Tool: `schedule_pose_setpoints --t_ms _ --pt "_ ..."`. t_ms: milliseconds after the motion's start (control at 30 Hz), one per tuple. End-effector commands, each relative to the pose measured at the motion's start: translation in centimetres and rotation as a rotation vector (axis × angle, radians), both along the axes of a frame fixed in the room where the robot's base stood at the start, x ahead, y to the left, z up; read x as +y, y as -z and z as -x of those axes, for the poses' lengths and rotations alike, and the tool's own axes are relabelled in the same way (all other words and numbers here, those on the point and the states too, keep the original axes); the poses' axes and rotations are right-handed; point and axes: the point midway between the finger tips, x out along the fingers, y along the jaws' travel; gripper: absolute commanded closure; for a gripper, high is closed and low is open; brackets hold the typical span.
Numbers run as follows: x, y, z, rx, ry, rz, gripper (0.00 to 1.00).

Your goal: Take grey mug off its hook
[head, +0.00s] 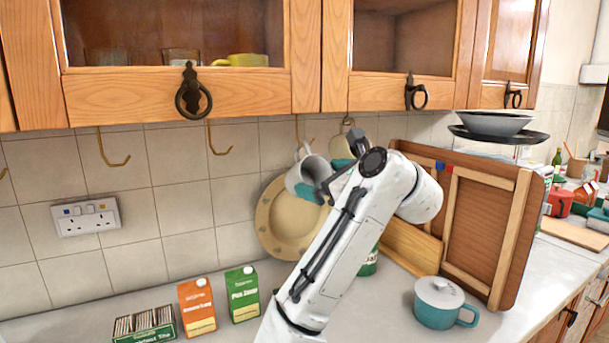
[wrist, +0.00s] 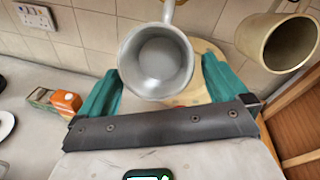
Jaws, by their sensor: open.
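The grey mug (head: 308,172) hangs tilted under the wall cupboards, below a brass hook (head: 298,125). In the wrist view the grey mug (wrist: 155,62) shows its open mouth, with its handle at the top. My gripper (head: 325,176) is open at the mug, with one teal finger on each side of it. In the wrist view my gripper (wrist: 160,66) has the mug between its fingers; small gaps or light contact cannot be told apart. The hook and handle contact is not clear.
A beige mug (wrist: 280,42) hangs close on the right in the wrist view. A round wooden plate (head: 275,222) leans on the tiles behind. A teal lidded pot (head: 440,303), an orange carton (head: 197,307) and a green carton (head: 242,294) stand on the counter. Cupboards (head: 180,97) overhang.

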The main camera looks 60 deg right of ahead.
Motion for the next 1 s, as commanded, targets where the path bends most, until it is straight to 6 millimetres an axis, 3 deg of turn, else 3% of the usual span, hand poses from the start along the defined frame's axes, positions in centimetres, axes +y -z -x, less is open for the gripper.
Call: schedule_pose_setpoints --t_ms 333,667,1000 --pt "-1.8 0.8 -3.9 0.002 -0.002 -0.001 0.0" --pt "-2.2 1.0 -4.5 0.001 -0.001 0.001 0.0" --pt "-2.2 1.0 -4.5 0.001 -0.001 0.001 0.32"
